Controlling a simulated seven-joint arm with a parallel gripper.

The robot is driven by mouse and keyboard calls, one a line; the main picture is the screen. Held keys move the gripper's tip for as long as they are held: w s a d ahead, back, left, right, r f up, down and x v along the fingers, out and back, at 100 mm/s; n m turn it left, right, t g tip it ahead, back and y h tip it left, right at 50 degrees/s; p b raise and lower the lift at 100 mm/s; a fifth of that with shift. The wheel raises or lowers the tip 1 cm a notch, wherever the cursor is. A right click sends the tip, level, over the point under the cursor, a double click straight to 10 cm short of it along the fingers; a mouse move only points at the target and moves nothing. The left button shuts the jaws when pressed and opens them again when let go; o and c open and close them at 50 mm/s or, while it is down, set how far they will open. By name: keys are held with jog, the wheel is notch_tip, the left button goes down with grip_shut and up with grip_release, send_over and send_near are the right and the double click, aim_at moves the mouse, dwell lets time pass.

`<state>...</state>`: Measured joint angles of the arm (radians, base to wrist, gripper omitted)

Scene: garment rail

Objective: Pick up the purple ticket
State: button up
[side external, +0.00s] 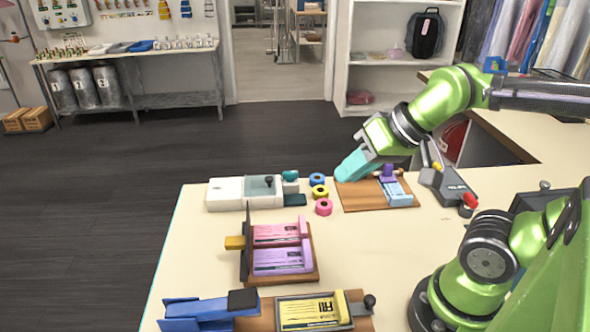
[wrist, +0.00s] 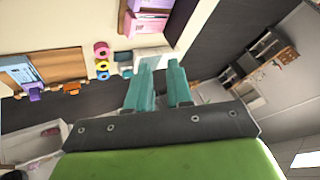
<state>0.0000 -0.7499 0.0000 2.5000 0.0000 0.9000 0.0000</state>
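The purple ticket (side external: 283,261) lies flat on a wooden board (side external: 246,268) in the middle of the table, in front of a pink ticket (side external: 277,234). Part of it also shows at the top edge of the wrist view (wrist: 155,4), above the pink ticket (wrist: 147,25). My gripper (side external: 346,175) has teal fingers and hangs over the far part of the table, behind and right of the purple ticket and well apart from it. In the wrist view the fingers (wrist: 160,66) stand apart with nothing between them.
A board with a blue ticket (side external: 396,193) and a purple clamp (side external: 388,173) lies beside my gripper. Tape rolls (side external: 323,207) and a white device (side external: 226,192) stand at the far edge. A yellow ticket (side external: 309,312) and a blue stapler-like tool (side external: 197,311) lie in front.

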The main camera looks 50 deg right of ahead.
jog(key=o, duration=0.4)
jog(key=shift+o, duration=0.2)
